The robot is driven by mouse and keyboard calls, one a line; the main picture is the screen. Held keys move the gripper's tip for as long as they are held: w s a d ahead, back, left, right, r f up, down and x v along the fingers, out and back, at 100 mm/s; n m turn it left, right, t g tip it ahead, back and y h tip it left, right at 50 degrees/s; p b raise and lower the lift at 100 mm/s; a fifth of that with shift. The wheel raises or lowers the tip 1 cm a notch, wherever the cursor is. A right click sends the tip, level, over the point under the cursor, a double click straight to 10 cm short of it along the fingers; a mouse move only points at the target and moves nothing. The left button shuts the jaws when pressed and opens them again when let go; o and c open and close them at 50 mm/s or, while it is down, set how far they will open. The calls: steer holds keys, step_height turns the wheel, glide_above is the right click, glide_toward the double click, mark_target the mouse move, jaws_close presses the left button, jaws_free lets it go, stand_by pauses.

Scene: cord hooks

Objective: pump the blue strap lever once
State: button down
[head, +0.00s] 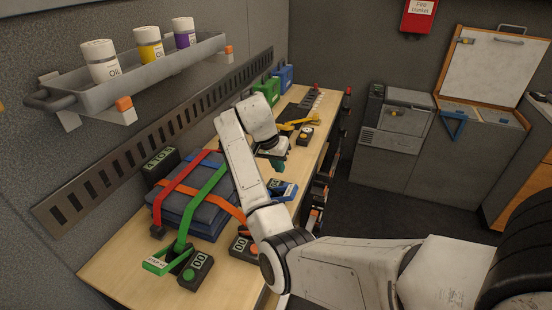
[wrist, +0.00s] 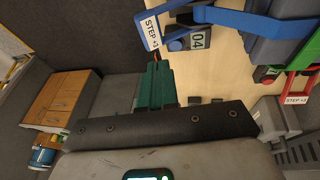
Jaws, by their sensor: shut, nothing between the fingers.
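The blue strap lever (wrist: 240,20) is at the top of the wrist view, with a white "STEP +3" tag (wrist: 152,33) on its left end. In the head view the blue ratchet (head: 284,190) lies on the bench, right of the strapped stack. My gripper (head: 278,167) is above and beyond it, partly behind my arm. In the wrist view its green fingers (wrist: 157,66) are shut and empty, with the tips just below the tag; I cannot tell whether they touch anything.
A dark folded stack (head: 190,215) bears red, green and orange straps. A green lever (head: 160,265) with a counter (head: 196,270) reading 00 sits at the near end. Yellow parts (head: 298,123) and green and blue containers stand farther along. A shelf (head: 150,70) with bottles overhangs the left.

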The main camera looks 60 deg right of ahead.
mark_target(290, 190)
steer(key=x, duration=0.2)
steer(key=s+p+x, duration=0.1)
steer(key=x, duration=0.2)
steer(key=a+x, duration=0.1)
steer(key=x, duration=0.2)
steer(key=shift+s+f+p, duration=0.1)
steer(key=shift+s+p, duration=0.1)
steer(key=shift+p, duration=0.1)
